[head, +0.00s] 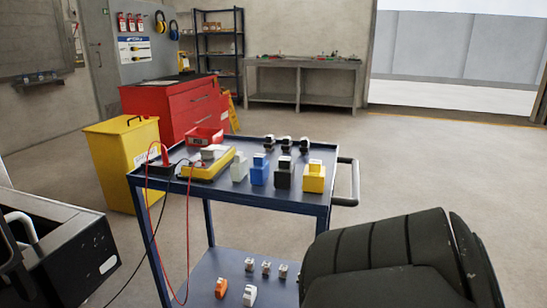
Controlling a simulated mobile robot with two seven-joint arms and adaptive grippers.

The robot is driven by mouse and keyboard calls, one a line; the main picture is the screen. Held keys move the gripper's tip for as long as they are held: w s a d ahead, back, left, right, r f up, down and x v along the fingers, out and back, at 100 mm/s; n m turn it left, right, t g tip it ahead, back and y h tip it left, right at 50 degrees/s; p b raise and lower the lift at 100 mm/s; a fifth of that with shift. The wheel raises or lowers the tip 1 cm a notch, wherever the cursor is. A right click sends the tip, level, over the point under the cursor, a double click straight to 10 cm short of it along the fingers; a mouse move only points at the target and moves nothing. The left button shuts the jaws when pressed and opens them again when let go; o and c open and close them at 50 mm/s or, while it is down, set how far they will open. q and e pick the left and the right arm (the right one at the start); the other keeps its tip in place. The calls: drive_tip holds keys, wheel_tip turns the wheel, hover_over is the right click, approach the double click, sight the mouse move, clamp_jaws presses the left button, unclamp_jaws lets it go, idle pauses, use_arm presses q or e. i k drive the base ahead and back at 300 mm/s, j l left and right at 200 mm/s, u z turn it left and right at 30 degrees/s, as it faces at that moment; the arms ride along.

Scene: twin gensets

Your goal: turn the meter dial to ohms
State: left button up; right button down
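A yellow case that looks like the meter (205,171) lies on the left part of the blue cart's top (300,209). A grey block shape covers part of its upper face. A red lead and a black lead hang over the cart's left edge beside it. The dial and its setting are too small to make out. No gripper can be made out in the head view, so neither is seen touching the meter.
Grey, blue (259,176), black and yellow (314,179) blocks stand on the cart right of the meter, with small black parts behind. A red bin (203,137) is at the back. A large dark ridged shape (390,265) blocks the lower right. A black-and-white machine (80,245) stands lower left.

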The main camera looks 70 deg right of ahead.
sight(206, 153)
drive_tip(key=z, duration=1.65)
drive_tip(key=i+j+z, duration=0.4)
drive_tip(key=j, duration=0.25)
drive_tip(key=j+z, duration=0.15)
drive_tip(key=j, duration=0.2)
drive_tip(key=i+j+z, duration=0.2)
drive_tip(key=j, duration=0.2)
drive_tip(key=k, duration=0.05)
